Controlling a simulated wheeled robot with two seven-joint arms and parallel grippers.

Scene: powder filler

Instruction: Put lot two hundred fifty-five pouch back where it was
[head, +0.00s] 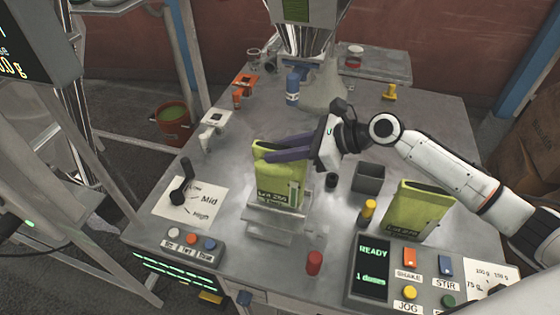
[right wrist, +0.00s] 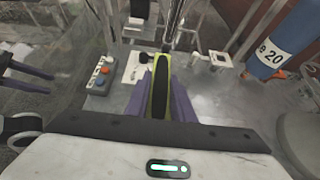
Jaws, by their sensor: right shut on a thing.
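My right gripper (head: 285,150) is shut on the upper part of a yellow-green pouch (head: 277,188). The pouch is upright, with a "Lot" label whose number is too small to read surely. Its lower edge is at a small metal stand (head: 268,226); I cannot tell whether it rests there. In the right wrist view the same pouch (right wrist: 161,88) shows edge-on between the purple fingers. A second yellow-green pouch (head: 413,212) leans at the right, its label also hard to read. My left gripper (right wrist: 28,78) shows at the left of the right wrist view, fingers apart, empty.
A lever (head: 180,185) on a Low/Mid/High card and a button box (head: 188,245) are at left. A grey open bin (head: 368,178), yellow knob (head: 368,210), red knob (head: 314,262) and READY panel (head: 372,268) are around the right and front. The filler (head: 305,40) stands behind.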

